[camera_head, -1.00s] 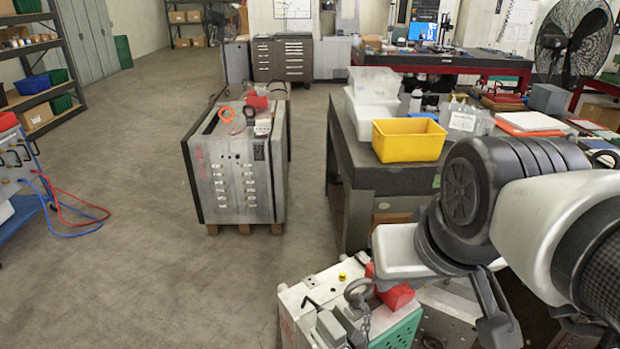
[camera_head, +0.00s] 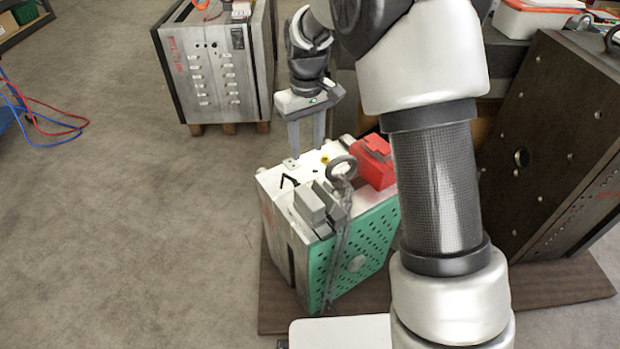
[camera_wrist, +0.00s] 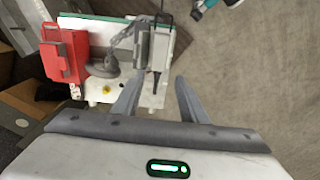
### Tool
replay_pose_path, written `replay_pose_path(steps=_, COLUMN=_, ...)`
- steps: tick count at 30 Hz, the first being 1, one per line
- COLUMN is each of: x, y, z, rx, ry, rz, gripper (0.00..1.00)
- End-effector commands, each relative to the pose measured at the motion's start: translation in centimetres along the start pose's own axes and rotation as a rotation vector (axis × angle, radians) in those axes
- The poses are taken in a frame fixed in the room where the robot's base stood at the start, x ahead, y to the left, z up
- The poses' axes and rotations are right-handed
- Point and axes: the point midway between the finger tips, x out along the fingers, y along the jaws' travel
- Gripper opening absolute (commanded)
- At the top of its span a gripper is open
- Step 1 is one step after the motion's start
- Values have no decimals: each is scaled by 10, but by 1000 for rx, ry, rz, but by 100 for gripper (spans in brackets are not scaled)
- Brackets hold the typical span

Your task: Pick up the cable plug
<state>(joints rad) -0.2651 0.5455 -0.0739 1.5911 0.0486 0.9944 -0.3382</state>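A white and green mould base (camera_head: 350,255) stands on a brown board. On its top are grey block-shaped connectors (camera_head: 312,204), the likeliest cable plug, though I cannot tell for sure. They also show in the wrist view (camera_wrist: 160,48), ahead of the fingers. A thin black item (camera_head: 287,180) lies beside them. My gripper (camera_head: 306,151) is open and empty, with its fingers pointing down at the back edge of the mould base.
A red box (camera_head: 374,165), an eye ring with chain (camera_head: 341,168) and a yellow knob (camera_head: 325,158) are on the same top. A grey mould base (camera_head: 215,75) stands behind left.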

Motion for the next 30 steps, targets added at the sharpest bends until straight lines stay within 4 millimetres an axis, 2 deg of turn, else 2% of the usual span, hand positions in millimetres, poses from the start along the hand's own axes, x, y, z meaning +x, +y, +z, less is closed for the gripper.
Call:
replay_pose_path(steps=1, x=10, y=-1, z=-4, rx=-8, ry=-7, rz=-1, gripper=39)
replay_pose_path(steps=5, x=26, y=-1, z=-5, rx=-15, ry=-15, rz=-2, gripper=39)
replay_pose_path(steps=8, x=44, y=-1, z=-4, rx=-15, ry=-17, rz=-2, gripper=39)
replay_pose_path(steps=18, x=116, y=-2, z=-2, rx=-14, ry=-17, rz=-2, gripper=39)
replay_pose_path(steps=22, x=131, y=-1, z=-2, rx=-14, ry=-14, rz=-2, gripper=39)
replay_pose_path(steps=30, x=146, y=0, z=0, rx=-13, ry=-13, rz=-2, gripper=39)
